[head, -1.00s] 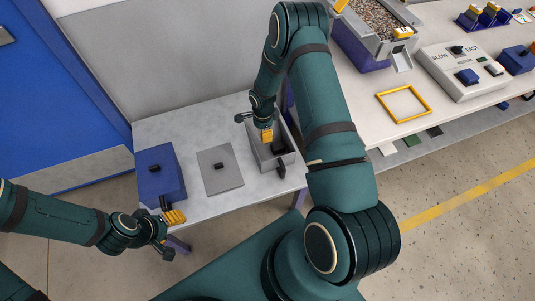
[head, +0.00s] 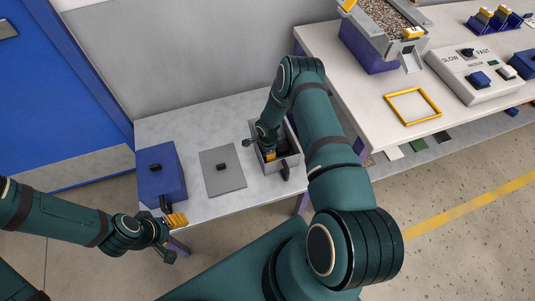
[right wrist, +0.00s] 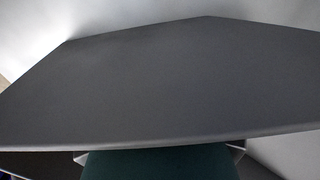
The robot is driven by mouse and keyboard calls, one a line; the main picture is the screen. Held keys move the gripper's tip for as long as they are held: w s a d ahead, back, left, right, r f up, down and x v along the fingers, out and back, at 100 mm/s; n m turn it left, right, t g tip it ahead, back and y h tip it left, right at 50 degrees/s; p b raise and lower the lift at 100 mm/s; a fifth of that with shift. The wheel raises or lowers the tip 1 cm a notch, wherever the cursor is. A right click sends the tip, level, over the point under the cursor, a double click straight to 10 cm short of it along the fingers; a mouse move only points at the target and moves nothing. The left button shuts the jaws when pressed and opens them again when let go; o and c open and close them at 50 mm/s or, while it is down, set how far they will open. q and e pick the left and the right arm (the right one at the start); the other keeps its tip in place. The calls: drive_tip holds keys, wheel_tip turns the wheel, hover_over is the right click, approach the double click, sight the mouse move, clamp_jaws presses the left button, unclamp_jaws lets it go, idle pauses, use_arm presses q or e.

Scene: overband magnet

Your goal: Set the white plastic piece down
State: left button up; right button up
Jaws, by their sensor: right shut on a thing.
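My right gripper (head: 270,156) reaches down into the open grey bin (head: 291,161) on the low table, its yellow fingers inside the walls. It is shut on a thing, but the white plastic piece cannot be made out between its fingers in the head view. The right wrist view is filled by a broad dark grey surface close to the camera, and no fingers or piece show there. My left gripper (head: 177,220) hangs at the front edge of the low table, away from the bin; whether its fingers are apart is unclear.
A blue box (head: 172,185) and a grey lidded plate with a black knob (head: 232,181) stand on the low table (head: 205,128) left of the bin. A higher white bench (head: 370,84) holds a yellow frame (head: 412,122) and a control box (head: 455,80).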

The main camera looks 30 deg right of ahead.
drive_tip(key=shift+f, duration=0.1)
drive_tip(key=o, duration=0.9)
drive_tip(key=shift+o, duration=0.2)
